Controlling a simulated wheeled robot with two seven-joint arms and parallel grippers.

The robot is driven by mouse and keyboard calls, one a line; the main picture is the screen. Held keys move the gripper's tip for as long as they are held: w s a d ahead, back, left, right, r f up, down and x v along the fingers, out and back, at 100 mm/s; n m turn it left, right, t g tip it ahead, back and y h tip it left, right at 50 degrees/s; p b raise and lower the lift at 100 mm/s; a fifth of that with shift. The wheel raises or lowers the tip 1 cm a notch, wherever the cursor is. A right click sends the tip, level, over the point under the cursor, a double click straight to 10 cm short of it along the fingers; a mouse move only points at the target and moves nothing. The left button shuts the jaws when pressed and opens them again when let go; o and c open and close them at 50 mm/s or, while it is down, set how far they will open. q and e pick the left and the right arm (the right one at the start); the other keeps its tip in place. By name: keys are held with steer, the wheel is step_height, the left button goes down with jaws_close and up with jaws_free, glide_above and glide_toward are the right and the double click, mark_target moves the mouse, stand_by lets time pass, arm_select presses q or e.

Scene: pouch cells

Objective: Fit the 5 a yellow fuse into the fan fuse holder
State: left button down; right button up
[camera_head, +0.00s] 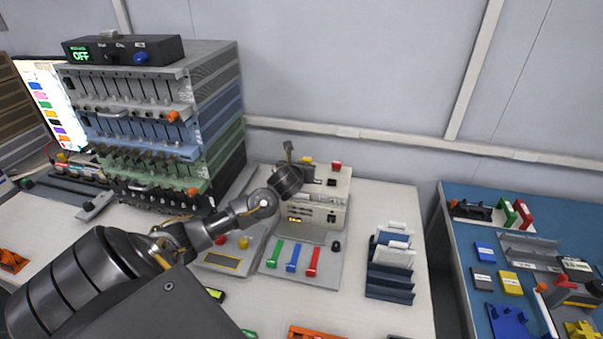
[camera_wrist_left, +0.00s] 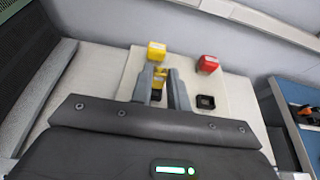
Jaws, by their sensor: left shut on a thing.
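My left gripper (camera_wrist_left: 164,80) is over the top of a pale box (camera_head: 316,211), with its fingers pointing at the box top. It is shut on a small yellow fuse (camera_wrist_left: 160,72), which shows between the fingers. A black socket lies under or just behind the fingers, partly hidden; I cannot tell whether the fuse is inside it. A second black square socket (camera_wrist_left: 205,102) is open and empty to the right. A yellow block (camera_wrist_left: 157,52) and a red block (camera_wrist_left: 208,64) stand behind the sockets. In the head view the gripper (camera_head: 288,152) hides part of the box top. My right gripper is not in view.
A tall instrument rack (camera_head: 150,120) stands at left. Green, blue and red levers (camera_head: 292,258) sit on a panel before the box. A dark slotted stand (camera_head: 390,275) is to the right. A blue table (camera_head: 465,245) with several parts lies further right.

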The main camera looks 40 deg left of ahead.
arm_select(q)
steer(key=shift+w+a+f, duration=0.15)
steer(key=shift+w+f, duration=0.05)
steer(key=shift+f, duration=0.15)
step_height(320, 180, down, 2)
steer(key=shift+f+p, duration=0.15)
steer(key=shift+p, duration=0.5)
steer(key=shift+f, duration=0.35)
steer(key=shift+f, duration=0.1)
steer(key=c, duration=1.3)
jaws_free()
steer(key=shift+c, duration=0.2)
